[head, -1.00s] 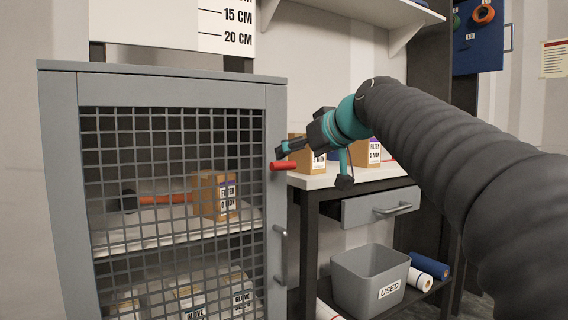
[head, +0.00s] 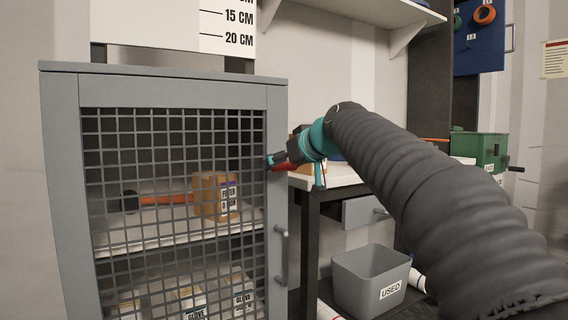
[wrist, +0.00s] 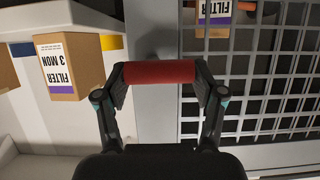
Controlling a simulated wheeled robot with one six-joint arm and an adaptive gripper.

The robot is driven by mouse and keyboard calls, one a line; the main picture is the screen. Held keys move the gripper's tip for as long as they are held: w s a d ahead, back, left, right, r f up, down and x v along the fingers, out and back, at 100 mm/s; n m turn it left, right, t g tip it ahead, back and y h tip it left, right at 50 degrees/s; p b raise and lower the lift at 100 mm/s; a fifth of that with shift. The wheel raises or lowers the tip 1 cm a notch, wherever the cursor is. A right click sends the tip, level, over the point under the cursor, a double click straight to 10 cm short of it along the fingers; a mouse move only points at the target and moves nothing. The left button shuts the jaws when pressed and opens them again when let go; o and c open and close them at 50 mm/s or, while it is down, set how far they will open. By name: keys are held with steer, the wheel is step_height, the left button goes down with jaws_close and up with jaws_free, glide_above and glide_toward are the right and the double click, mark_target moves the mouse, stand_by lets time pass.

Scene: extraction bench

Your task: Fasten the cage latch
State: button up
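The grey mesh-door cage (head: 180,90) stands on the left in the head view, with its door against the frame. The red latch handle (head: 285,168) sticks out level at the cage's right edge. In the wrist view the red latch handle (wrist: 160,72) lies crosswise between my fingertips. My gripper (head: 277,160) is at the handle, with its fingers (wrist: 160,80) spread wide, one at each end of the bar. I cannot tell whether they touch it. The latch's catch is hidden.
A workbench (head: 345,174) with filter boxes stands right of the cage, close to my gripper. A grey bin marked USED (head: 368,280) is below it. A green box (head: 480,148) is at the right. A vertical door handle (head: 281,255) is below the latch.

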steer(key=c, duration=0.5)
steer(key=shift+c, duration=0.2)
steer(key=shift+w+d+r+m+g+y+p, duration=0.15)
steer(key=shift+m+g+y+p, duration=0.15)
steer(key=shift+m+y, duration=0.4)
steer(key=m, duration=0.1)
steer(key=m+y, duration=0.1)
steer(key=m, duration=0.1)
steer(key=shift+w+d+g+y, duration=0.1)
steer(key=shift+d+g+y, duration=0.15)
steer(key=shift+g+y, duration=0.15)
steer(key=m, duration=0.1)
steer(key=m+y, duration=0.1)
steer(key=m, duration=0.1)
steer(key=m+y, duration=0.1)
steer(key=shift+w+d+b, duration=0.2)
steer(key=shift+d+b, duration=0.05)
steer(key=shift+b, duration=0.05)
steer(key=m+y+b, duration=0.1)
steer(key=m, duration=0.1)
steer(key=m+y, duration=0.1)
steer(key=m, duration=0.2)
steer(key=shift+w+d+f+b, duration=0.1)
steer(key=shift+d+f+b, duration=0.1)
steer(key=shift+b, duration=0.2)
